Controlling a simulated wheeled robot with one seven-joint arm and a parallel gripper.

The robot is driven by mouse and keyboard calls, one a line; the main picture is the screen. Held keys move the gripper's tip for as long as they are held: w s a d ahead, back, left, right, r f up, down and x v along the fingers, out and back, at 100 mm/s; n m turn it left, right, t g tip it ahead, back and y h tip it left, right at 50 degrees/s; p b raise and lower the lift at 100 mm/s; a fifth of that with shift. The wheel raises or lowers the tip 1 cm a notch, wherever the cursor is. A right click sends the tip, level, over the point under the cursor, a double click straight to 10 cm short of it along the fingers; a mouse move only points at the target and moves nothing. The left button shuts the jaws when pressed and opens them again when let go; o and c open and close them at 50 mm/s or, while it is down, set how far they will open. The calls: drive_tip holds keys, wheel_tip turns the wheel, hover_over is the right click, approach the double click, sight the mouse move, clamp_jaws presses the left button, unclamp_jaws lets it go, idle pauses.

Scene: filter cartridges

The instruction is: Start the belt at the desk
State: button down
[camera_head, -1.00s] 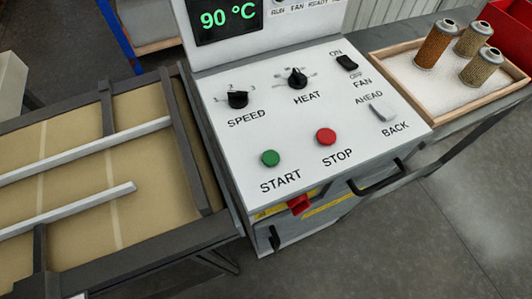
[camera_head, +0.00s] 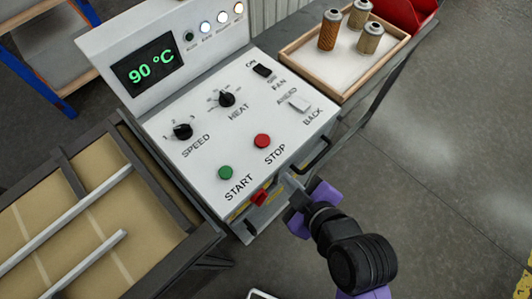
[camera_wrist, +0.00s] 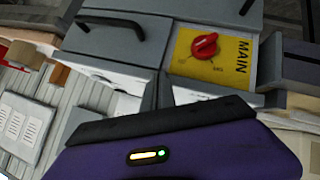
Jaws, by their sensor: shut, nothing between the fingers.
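The control desk (camera_head: 205,150) has a white sloping panel. Its green START button (camera_head: 225,173) is at the front, left of the red STOP button (camera_head: 262,141). The SPEED knob (camera_head: 183,131) and HEAT knob (camera_head: 227,99) sit behind them. The tan belt (camera_head: 95,190) lies left of the desk. A red MAIN rotary switch (camera_wrist: 204,45) on a yellow plate is on the desk front; it also shows in the head view (camera_head: 259,197). My gripper (camera_head: 287,180) is shut and empty, in front of the desk, right of the red switch and apart from START.
The display (camera_head: 148,65) reads 90 °C. The leftmost lamp (camera_head: 189,37) is dark; the other lamps are lit. A black handle (camera_head: 314,156) juts from the desk front. A wooden tray (camera_head: 337,83) with filter cartridges stands behind right. Floor at the right is clear.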

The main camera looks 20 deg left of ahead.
drive_tip(key=a+r+n, duration=0.1)
drive_tip(key=a+r, duration=0.1)
drive_tip(key=a+r+n+g+p, duration=0.1)
drive_tip(key=a+r, duration=0.1)
drive_tip(key=a+r+n+g+y+p, duration=0.1)
drive_tip(key=a+r, duration=0.1)
drive_tip(key=a, duration=0.1)
drive_tip(key=shift+s+r+n, duration=0.15)
drive_tip(key=shift+n, duration=0.25)
drive_tip(key=s+a+r+n+g+p, duration=0.2)
drive_tip(key=s+a+r+n+g, duration=0.1)
drive_tip(key=a+r, duration=0.3)
drive_tip(key=shift+a+r+n, duration=0.2)
drive_tip(key=shift+a+n, duration=0.15)
drive_tip(key=shift+n, duration=0.55)
drive_tip(key=shift+f, duration=0.15)
drive_tip(key=b, duration=0.7)
hover_over(229, 174)
wheel_tip(229, 174, down, 6)
drive_tip(key=shift+f, duration=0.25)
drive_tip(key=shift+f+b, duration=0.4)
drive_tip(key=shift+f, duration=0.65)
drive_tip(key=shift+f, duration=0.4)
